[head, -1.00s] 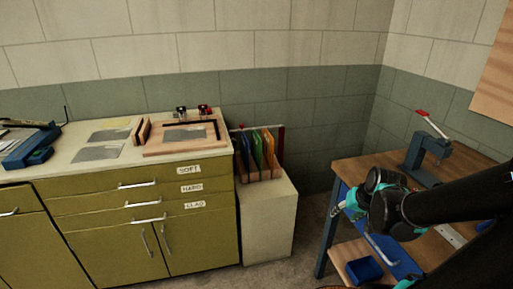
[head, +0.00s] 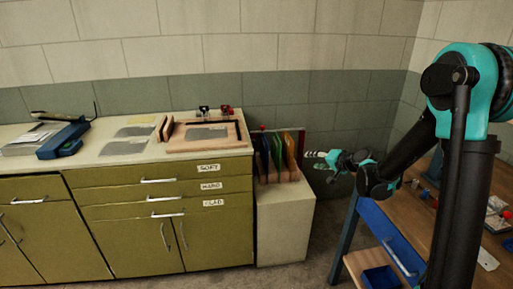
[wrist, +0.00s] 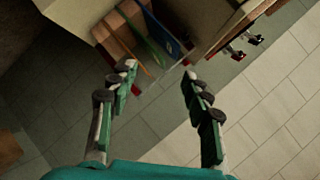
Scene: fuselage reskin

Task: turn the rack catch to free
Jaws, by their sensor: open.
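The rack (head: 270,178) is a wooden stand holding several coloured upright panels, including blue, green and orange ones. It also shows upside down at the top of the wrist view (wrist: 112,48). A thin bar runs above the panels, with a small red knob (head: 263,127) at its left end. This may be the catch, but its setting is too small to tell. My gripper (head: 312,160) is open and empty, just right of the rack in the head view. In the wrist view its two fingers (wrist: 158,78) are spread, with the rack beyond them.
The rack stands on a pale pedestal (head: 284,225) beside an olive drawer cabinet (head: 125,235). On the cabinet top are a wooden frame (head: 232,146), metal sheets and a blue tool (head: 64,140). A wooden workbench (head: 455,212) with a blue drawer (head: 387,238) is at right.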

